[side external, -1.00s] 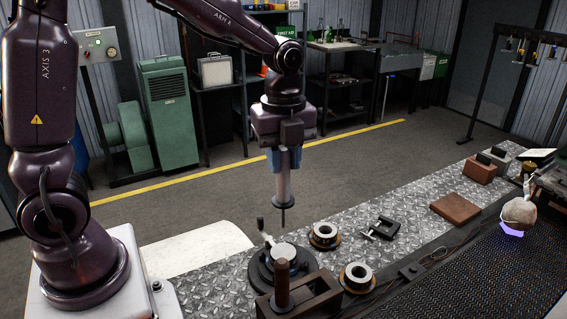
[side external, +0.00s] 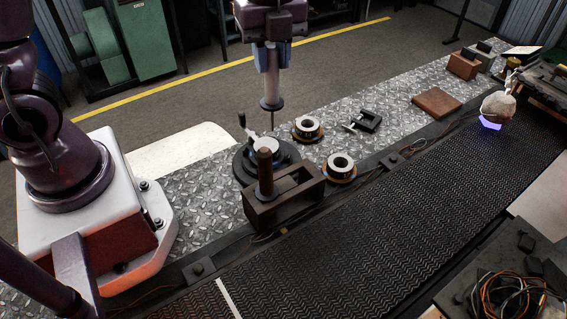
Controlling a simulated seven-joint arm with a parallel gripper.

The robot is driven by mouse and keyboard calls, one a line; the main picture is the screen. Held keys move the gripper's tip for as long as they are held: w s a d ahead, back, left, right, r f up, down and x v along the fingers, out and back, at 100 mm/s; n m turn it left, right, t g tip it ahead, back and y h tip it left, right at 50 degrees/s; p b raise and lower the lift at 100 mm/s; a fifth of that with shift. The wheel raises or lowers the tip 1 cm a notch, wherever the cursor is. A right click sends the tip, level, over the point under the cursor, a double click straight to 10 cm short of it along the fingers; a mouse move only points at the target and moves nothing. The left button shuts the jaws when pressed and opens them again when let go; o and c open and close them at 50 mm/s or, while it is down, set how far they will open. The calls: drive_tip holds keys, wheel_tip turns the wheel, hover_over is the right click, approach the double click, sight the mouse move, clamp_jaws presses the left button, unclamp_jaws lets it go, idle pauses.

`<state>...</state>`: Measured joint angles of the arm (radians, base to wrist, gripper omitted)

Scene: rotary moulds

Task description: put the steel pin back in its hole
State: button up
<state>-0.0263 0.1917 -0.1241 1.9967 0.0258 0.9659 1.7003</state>
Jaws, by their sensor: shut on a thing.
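My gripper (side external: 271,66) is shut on the steel pin (side external: 271,88) and holds it upright, with a wide collar low down and a thin dark tip pointing down. The tip appears above or behind the round dark rotary mould (side external: 243,167), which has a pale round centre and a crank lever (side external: 241,120) on its left. I cannot tell the exact gap or alignment. The pin's hole cannot be made out. A brown block with an upright post (side external: 265,172) stands in front of the mould and hides part of it.
Two ring-shaped parts (side external: 307,128) (side external: 341,165) and a black clamp (side external: 366,121) lie on the tread-plate bench (side external: 410,78) to the right. A brown slab (side external: 437,103) lies farther right. A dark ribbed belt (side external: 370,215) runs along the front.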

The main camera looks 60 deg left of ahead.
drive_tip(key=d, duration=0.9)
wheel_tip(320, 180, down, 10)
drive_tip(key=n, duration=0.1)
drive_tip(key=shift+w+a+f, duration=0.2)
drive_tip(key=shift+w, duration=0.1)
drive_tip(key=shift+f, duration=0.4)
drive_tip(key=o, duration=0.9)
